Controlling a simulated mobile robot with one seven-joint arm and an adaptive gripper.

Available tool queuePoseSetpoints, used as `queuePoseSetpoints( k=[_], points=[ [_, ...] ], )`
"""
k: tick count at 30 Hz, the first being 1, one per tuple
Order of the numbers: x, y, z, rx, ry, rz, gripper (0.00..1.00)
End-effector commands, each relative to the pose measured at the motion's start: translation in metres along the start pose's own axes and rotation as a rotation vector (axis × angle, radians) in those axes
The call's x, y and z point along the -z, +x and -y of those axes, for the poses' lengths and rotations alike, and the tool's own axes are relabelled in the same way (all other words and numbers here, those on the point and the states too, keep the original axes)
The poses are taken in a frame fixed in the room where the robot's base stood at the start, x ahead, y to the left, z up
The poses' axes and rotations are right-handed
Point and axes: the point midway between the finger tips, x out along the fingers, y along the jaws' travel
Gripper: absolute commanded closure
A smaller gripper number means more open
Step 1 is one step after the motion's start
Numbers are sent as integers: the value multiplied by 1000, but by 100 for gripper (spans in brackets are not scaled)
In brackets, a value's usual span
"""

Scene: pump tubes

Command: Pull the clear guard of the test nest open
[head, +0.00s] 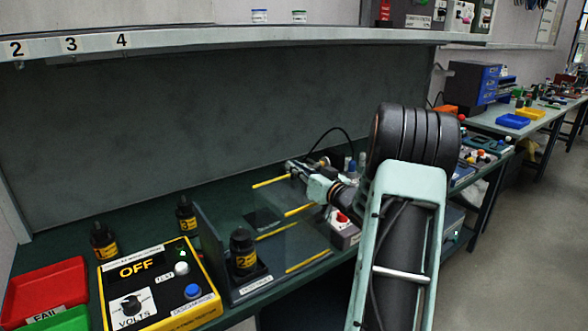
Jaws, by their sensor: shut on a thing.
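The clear guard (290,236) of the test nest is a see-through panel with yellow edge strips. It stands at the right of the nest, in the middle of the bench. The test nest (256,284) has a dark base and a grey side wall, with a black tube with a yellow label (243,252) upright in it. My gripper (293,168) is at the far upper end of the guard, beside a yellow strip, and is shut on the guard. The fingertips are small and partly hidden, so the exact contact is unclear.
A yellow tester box (160,268) reading OFF stands left of the nest. Two black bottles (104,240) (186,214) stand behind it. A red FAIL tray (44,290) and a green tray (62,322) are at far left. A small box with a red button (344,230) is close under my arm.

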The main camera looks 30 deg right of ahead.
Motion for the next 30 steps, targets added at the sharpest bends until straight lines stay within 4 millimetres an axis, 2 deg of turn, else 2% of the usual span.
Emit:
queuePoseSetpoints(
  k=[1, 2, 6, 17, 20, 30],
  points=[
    [0, 0, 0, 0, 2, -1, 100],
    [0, 0, 0, 0, 2, -1, 88],
    [0, 0, 0, 0, 1, -1, 74],
    [0, -6, 0, -1, 0, 0, 74],
    [1, -20, -1, -3, 0, -1, 74],
    [0, -91, 0, -2, 0, 0, 74]
  ],
)
